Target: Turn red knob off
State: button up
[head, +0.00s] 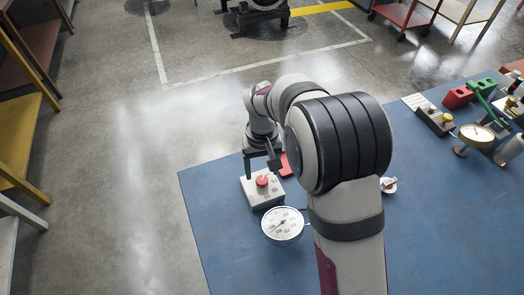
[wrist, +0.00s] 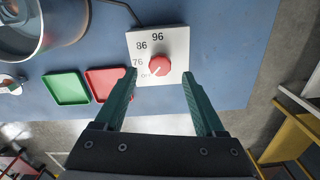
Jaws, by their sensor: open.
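The red knob (head: 262,181) sits on a pale square box (head: 254,195) near the left edge of the blue table. In the wrist view the knob (wrist: 159,65) shows beside printed marks 76, 86, 96 and a small OFF mark. A thin white line on the knob points toward the lower left, near OFF. In the head view my gripper (head: 261,161) is just behind the box.
A round dial gauge (head: 283,224) stands close to the box. A red tray (wrist: 108,84) and a green tray (wrist: 66,87) lie beside it. A dark cable (wrist: 121,10) leaves the box. Another gauge (head: 477,136) and several parts stand at the right.

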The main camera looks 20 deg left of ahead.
aim_at(262, 180)
notch_tip(262, 180, up, 12)
dwell(0.4)
jog(key=s+d+r+m+y, duration=0.15)
jog(key=s+d+m, duration=0.3)
jog(key=d, duration=0.45)
jog(key=s+d+r+m+h, duration=0.1)
jog(key=s+d+r+m, duration=0.2)
jog(key=s+d, duration=0.45)
jog(key=s+d+f+m, duration=0.2)
jog(key=s+d, duration=0.1)
jog(key=s, duration=0.2)
jog(key=s+d+f+m+y, duration=0.1)
jog(key=s+d+f+m, duration=0.1)
jog(key=s, duration=0.3)
jog(key=shift+s+d+m, duration=0.25)
jog(key=shift+d+m, duration=0.3)
jog(key=shift+d, duration=0.05)
